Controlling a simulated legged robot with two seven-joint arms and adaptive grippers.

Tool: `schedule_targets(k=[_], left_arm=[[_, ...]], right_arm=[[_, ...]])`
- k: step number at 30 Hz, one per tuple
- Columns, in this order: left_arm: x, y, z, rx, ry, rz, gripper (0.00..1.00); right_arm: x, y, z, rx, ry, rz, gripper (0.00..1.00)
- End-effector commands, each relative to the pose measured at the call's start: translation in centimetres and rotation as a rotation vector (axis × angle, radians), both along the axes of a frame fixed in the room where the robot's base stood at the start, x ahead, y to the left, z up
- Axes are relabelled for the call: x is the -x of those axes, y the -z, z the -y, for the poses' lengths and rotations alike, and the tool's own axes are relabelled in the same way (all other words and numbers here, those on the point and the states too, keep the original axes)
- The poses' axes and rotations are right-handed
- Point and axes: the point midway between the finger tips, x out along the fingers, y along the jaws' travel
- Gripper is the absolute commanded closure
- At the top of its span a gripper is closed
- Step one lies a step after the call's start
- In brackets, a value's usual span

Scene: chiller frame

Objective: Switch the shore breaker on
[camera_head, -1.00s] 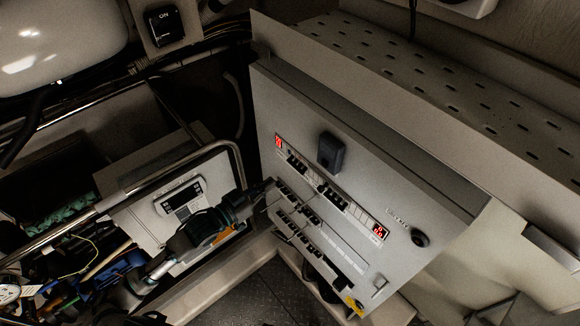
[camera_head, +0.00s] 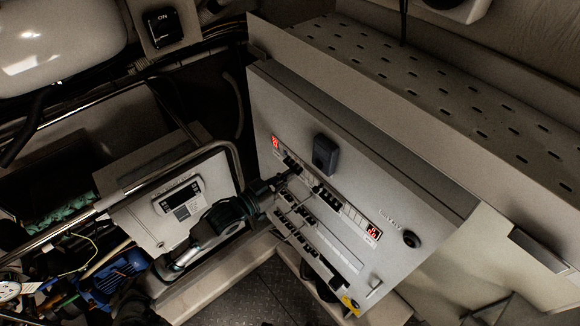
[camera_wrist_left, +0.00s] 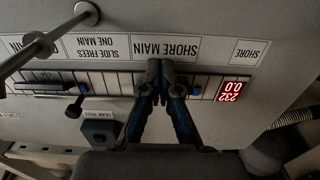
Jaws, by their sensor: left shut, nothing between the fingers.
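The grey breaker panel (camera_head: 350,130) stands right of centre in the head view. My left gripper (camera_head: 290,173) reaches the left part of its upper switch row. In the left wrist view, upside down, the shut, empty fingers (camera_wrist_left: 163,82) are at the row beside the SHORE MAIN label (camera_wrist_left: 168,48). They cover the breaker there, so its lever position is hidden and contact cannot be told. A red display (camera_wrist_left: 233,89) next to it reads 232 and 0.0. A black lever (camera_wrist_left: 73,110) stands out farther left. My right gripper is not in view.
Metal rods with round knobs (camera_wrist_left: 38,45) stand out from the panel near the SLIDE FREES ONE MAIN label (camera_wrist_left: 101,43). A dark box (camera_head: 325,154) sticks out above the row. A metal rail (camera_head: 238,165) and a clutter of tools lie left of the panel.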

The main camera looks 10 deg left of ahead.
Motion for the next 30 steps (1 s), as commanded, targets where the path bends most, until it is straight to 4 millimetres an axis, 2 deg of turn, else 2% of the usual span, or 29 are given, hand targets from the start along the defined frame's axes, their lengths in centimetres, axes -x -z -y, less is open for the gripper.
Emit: schedule_targets(k=[10, 14, 22, 30], left_arm=[[0.0, 0.1, -0.8, 0.005, -0.002, -0.002, 1.00], [0.0, -0.3, -0.7, 0.004, -0.002, -0.001, 1.00], [0.0, -1.2, -0.2, 0.001, -0.001, 0.000, 1.00], [0.0, -2.1, -0.1, 0.003, 0.000, 0.005, 1.00]], right_arm=[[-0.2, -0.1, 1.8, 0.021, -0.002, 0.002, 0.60], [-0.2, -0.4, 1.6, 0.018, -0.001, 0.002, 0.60], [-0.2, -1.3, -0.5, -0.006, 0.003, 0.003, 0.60], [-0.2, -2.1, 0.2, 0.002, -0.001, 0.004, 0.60]])
